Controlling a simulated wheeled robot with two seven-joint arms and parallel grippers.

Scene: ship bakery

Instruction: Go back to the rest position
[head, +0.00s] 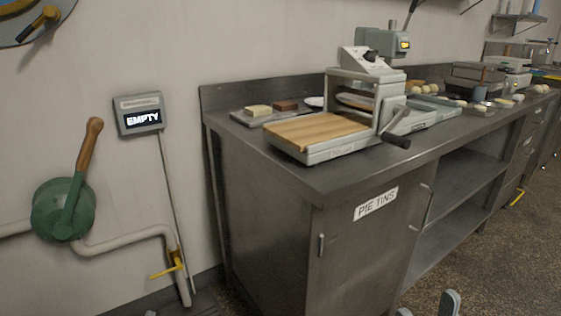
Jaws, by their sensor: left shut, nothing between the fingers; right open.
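My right gripper (427,308) shows at the bottom edge, right of centre, as two grey fingertips set apart with nothing visible between them. It is open, in front of the steel counter's lower part. Only a small pale tip of my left gripper (150,313) shows at the bottom edge, left of centre, near the foot of the wall. It is shut with nothing in it. The rest of both grippers and both arms are below the picture.
A steel counter (268,214) labelled PIE TINS runs along the wall to the right. A press with a wooden board (318,130) stands on it. A green valve with a wooden handle (63,208), a pipe (125,240) and an EMPTY display (139,115) are on the left wall. Floor is open at right.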

